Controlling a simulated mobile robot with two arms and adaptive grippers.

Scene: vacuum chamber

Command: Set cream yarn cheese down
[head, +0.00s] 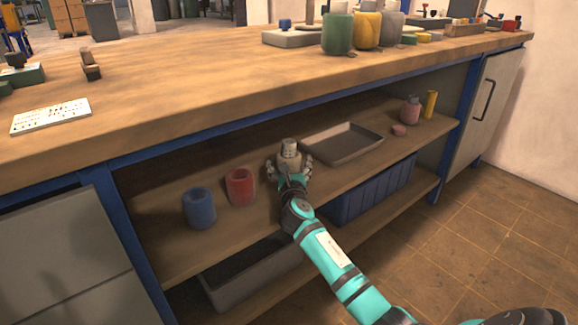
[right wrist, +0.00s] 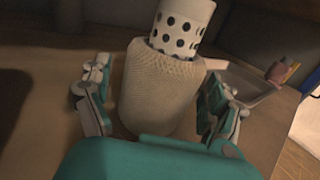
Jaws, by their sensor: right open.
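The cream yarn cheese (head: 289,161) stands upright on the shelf under the workbench top, to the right of the red yarn cheese. In the right wrist view the cream yarn cheese (right wrist: 160,88) shows its wound body, with a white tube with dark holes sticking out of its top. My right gripper (head: 289,168) is around it, one finger on each side. In the right wrist view my right gripper (right wrist: 163,105) is open, with gaps between the fingers and the yarn. My left gripper is not in view.
The workbench top (head: 200,85) overhangs the shelf. A blue bin (head: 372,192) sits below.

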